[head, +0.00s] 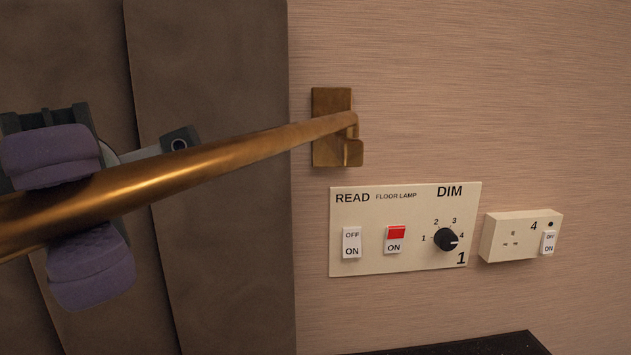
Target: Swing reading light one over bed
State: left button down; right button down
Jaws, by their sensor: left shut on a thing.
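The reading light shows as a brass arm (230,147) that runs from a brass wall bracket (331,101) out to the left edge of the head view, coming closer to the camera. The lamp head is out of view. My left gripper (68,218) is shut on the brass arm, with one purple finger pad above it and one below it. My right gripper is not in view. The bed is not in view.
Below the bracket is a cream switch panel (400,262) marked READ, FLOOR LAMP and DIM, with two rockers and a black knob (446,240). Brown padded panels (215,60) cover the left wall. A dark surface (490,347) shows at the bottom.

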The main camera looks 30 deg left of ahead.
pick_arm(q)
jog(key=c, duration=0.8)
grip_release()
jog(key=b+v, duration=0.3)
jog(key=v, duration=0.7)
